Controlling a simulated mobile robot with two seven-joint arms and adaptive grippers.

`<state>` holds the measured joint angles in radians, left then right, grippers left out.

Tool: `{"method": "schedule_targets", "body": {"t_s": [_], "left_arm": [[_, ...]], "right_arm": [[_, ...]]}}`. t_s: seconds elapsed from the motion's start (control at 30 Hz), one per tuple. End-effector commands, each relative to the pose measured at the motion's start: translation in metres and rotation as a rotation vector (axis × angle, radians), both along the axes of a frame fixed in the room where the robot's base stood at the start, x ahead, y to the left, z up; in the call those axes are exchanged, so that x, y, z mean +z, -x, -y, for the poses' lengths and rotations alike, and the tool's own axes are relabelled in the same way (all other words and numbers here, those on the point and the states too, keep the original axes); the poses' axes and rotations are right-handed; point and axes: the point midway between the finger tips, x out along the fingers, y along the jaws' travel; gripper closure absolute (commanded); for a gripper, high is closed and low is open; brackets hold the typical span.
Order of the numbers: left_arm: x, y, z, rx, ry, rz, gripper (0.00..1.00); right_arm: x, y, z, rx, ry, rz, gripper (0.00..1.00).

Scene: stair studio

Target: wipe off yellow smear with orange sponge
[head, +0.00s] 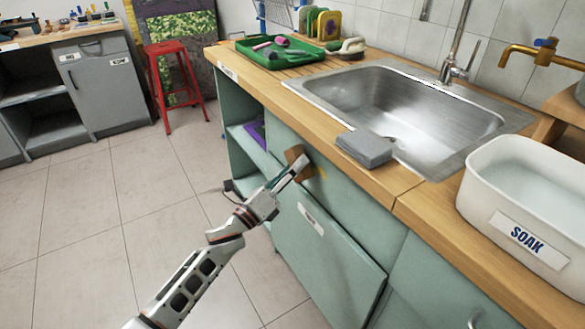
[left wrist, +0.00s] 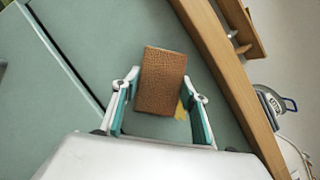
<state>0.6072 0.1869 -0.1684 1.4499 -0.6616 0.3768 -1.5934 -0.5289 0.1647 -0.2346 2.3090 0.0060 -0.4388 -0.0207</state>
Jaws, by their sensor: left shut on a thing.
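My left gripper (head: 287,175) is shut on an orange-brown sponge (head: 295,157) at the green cabinet front below the sink counter. In the left wrist view the sponge (left wrist: 162,80) sits between the two fingers (left wrist: 160,112), its broad face towards the cabinet panel. Whether it touches the panel I cannot tell. Part of the yellow smear (left wrist: 181,111) shows beside the sponge's lower right edge. My right gripper is not in view.
The wooden counter edge (head: 330,149) runs just above the sponge. A grey sponge-like block (head: 365,148) lies by the steel sink (head: 345,88). A white SOAK tub (head: 490,190) stands at right, a green tray (head: 262,60) at the back. An open shelf is left of the panel.

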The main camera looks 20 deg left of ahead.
Motion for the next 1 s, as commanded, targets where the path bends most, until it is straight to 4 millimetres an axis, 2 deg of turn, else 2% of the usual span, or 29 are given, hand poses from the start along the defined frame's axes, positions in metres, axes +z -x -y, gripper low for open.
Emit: {"method": "schedule_targets", "body": {"t_s": [0.67, 1.0], "left_arm": [[-0.001, -0.01, 0.008, -0.001, 0.0, -0.001, 0.77], [0.0, 0.0, 0.018, -0.001, 0.0, -0.001, 0.77]], "right_arm": [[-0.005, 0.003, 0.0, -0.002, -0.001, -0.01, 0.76], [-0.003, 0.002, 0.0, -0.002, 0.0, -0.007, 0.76]]}}
